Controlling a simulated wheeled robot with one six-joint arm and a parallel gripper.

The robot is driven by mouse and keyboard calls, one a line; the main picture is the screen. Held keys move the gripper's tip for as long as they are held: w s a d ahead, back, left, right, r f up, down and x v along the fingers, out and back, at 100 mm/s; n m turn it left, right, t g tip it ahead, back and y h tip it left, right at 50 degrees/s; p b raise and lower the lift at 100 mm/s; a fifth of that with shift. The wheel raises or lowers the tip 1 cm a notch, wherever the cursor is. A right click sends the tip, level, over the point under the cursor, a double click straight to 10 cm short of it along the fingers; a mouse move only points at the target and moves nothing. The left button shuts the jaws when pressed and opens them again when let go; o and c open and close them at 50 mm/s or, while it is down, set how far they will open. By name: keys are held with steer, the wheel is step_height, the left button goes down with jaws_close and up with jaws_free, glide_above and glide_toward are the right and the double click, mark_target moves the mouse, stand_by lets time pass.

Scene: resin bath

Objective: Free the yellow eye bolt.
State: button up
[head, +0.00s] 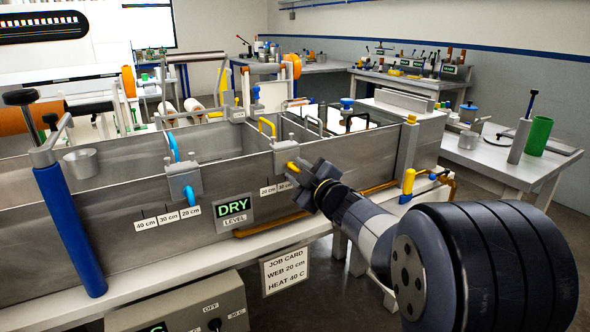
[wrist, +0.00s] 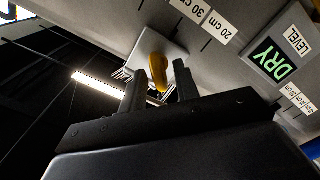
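The yellow eye bolt (head: 293,166) sits at a metal clamp (head: 286,152) on the near wall of the steel bath, to the right of the DRY display. In the wrist view the yellow eye bolt (wrist: 158,66) stands in front of a pale bracket plate (wrist: 148,48). My gripper (head: 303,183) is right at it, reaching in from the lower right. In the wrist view the dark fingers stand apart on either side of the yellow part, with gaps visible. My gripper partly hides the bolt in the head view.
A similar clamp with a blue hook (head: 183,180) hangs left on the same wall. A DRY level display (head: 233,208) and centimetre labels lie between them. A blue post (head: 70,230) stands at the left. A yellow-handled valve (head: 408,184) is right of my gripper.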

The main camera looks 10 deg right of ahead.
steer(key=v, duration=0.9)
steer(key=shift+p, duration=0.45)
steer(key=b+x, duration=0.1)
steer(key=x, duration=1)
steer(key=shift+s, duration=0.15)
